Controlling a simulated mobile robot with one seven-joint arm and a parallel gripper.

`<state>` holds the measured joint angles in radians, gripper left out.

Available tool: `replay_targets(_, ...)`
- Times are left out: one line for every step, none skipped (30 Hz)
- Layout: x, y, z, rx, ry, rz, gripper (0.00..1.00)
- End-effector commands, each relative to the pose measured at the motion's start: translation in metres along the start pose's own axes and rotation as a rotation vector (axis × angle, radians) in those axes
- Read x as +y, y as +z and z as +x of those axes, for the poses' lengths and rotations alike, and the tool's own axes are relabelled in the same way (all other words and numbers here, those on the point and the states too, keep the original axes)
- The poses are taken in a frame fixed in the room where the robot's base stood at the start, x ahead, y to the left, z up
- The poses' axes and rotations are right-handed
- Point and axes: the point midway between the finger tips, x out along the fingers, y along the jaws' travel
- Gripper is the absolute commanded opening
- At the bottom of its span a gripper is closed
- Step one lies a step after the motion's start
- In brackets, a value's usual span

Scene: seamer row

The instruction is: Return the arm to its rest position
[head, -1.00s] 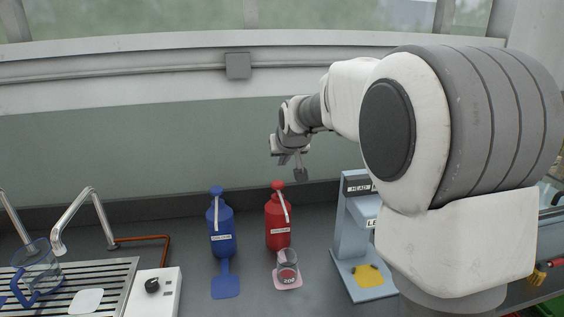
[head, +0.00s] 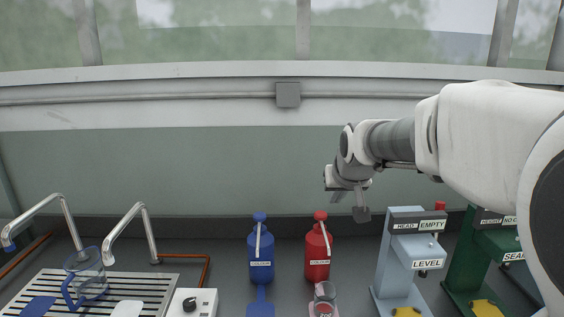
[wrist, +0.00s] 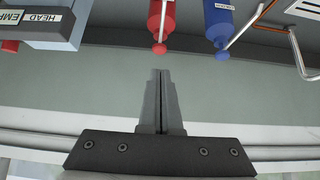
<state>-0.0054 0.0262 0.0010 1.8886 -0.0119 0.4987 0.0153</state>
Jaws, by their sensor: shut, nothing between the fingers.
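My gripper (head: 350,200) is up in front of the pale green wall, at the end of my arm, which reaches in from the right of the head view. It is above the counter, over the gap between the red bottle (head: 318,252) and the light blue machine. In the wrist view my gripper (wrist: 160,72) has its two fingers together with nothing between them. The wrist picture is upside down, with the red bottle (wrist: 161,18) beyond the fingertips, apart from them.
A blue bottle (head: 261,255) stands left of the red one. A small glass (head: 325,294) stands before the red bottle. Light blue (head: 400,255) and green (head: 485,255) machines stand to the right. A drip grate (head: 150,288), jug (head: 88,275) and bent taps (head: 140,225) are left.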

Motion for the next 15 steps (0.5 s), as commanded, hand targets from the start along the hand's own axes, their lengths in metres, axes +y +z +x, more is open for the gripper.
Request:
replay_targets(0.001, 0.009, -0.019, -0.010, 0.000, 0.000, 0.00)
replay_targets(0.001, 0.015, -0.028, -0.017, 0.001, 0.000, 0.00)
replay_targets(0.001, 0.024, -0.039, -0.028, 0.001, 0.000, 0.00)
replay_targets(0.001, 0.031, -0.047, -0.035, 0.001, 0.001, 0.00)
replay_targets(0.001, 0.038, -0.055, -0.044, 0.001, 0.001, 0.00)
replay_targets(0.001, 0.048, -0.065, -0.054, 0.001, 0.001, 0.00)
replay_targets(0.002, 0.055, -0.073, -0.062, 0.001, 0.001, 0.00)
replay_targets(0.002, 0.062, -0.081, -0.070, 0.001, 0.001, 0.00)
replay_targets(0.002, 0.073, -0.090, -0.082, 0.001, 0.001, 0.00)
replay_targets(0.002, 0.080, -0.097, -0.089, 0.001, 0.001, 0.00)
replay_targets(0.002, 0.088, -0.104, -0.097, 0.001, 0.001, 0.00)
replay_targets(0.002, 0.099, -0.113, -0.108, 0.001, 0.001, 0.00)
replay_targets(0.002, 0.108, -0.119, -0.117, 0.001, 0.001, 0.00)
replay_targets(0.002, 0.116, -0.125, -0.124, 0.001, 0.001, 0.00)
replay_targets(0.002, 0.127, -0.133, -0.135, 0.001, 0.001, 0.00)
